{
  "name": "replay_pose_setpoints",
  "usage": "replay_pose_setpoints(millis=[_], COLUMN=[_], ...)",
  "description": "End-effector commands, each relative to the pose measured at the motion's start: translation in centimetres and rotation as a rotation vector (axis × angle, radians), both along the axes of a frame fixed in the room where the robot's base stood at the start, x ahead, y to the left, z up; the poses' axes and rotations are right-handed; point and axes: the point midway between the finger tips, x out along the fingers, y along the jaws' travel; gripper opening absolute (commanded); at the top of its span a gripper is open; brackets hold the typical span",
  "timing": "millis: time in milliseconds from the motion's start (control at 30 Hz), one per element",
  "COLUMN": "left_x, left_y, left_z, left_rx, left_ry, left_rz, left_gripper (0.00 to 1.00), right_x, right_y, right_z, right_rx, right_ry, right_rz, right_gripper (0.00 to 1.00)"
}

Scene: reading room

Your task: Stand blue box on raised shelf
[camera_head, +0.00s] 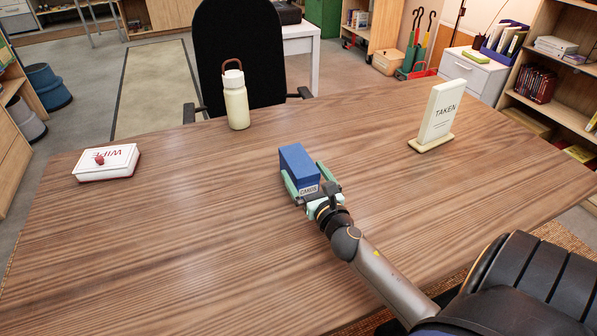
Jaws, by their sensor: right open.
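The blue box (297,161) lies on the wooden table near its middle, with a white label on its near end. My right gripper (306,184) is at the box's near end, its green fingers open with one on each side of the box. I cannot tell whether the fingers touch it. My left gripper is not in view. I cannot tell which surface is the raised shelf; a bookcase with shelves (553,93) stands at the right.
On the table (200,240) are a white wipes pack (118,158) at left, a cream bottle (236,103) at the back and a "TAKEN" sign (439,115) at right. A black chair (239,40) stands behind. The table's left front is clear.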

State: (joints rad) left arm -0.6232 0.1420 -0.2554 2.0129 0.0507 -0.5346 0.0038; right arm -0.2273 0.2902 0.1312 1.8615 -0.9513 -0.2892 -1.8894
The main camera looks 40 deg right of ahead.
Motion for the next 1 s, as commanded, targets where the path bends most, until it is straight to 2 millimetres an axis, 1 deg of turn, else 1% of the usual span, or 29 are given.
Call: replay_pose_setpoints(millis=[67, 300, 400, 500, 700, 1000], left_x=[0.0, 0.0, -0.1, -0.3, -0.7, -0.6], left_y=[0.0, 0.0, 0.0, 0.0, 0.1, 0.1], left_z=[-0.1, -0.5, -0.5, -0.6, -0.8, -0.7], left_rx=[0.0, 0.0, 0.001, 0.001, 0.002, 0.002], left_ry=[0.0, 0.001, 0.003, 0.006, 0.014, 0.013], left_rz=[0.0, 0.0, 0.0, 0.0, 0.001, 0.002], left_gripper=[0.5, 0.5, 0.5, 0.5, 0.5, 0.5], right_x=[0.6, 3.7, 4.5, 4.8, 4.8, 4.8], right_y=[-0.3, -1.6, -1.9, -2.0, -1.9, -1.9], right_z=[-0.1, -0.5, -0.5, -0.4, -0.5, -0.5], right_rx=[-0.002, -0.001, -0.003, -0.003, -0.001, -0.001], right_ry=[-0.002, -0.002, -0.001, -0.001, -0.001, -0.001], right_rz=[0.0, 0.0, 0.001, 0.001, 0.002, 0.001], right_gripper=[1.0, 1.0, 1.0, 1.0, 0.99, 0.65])
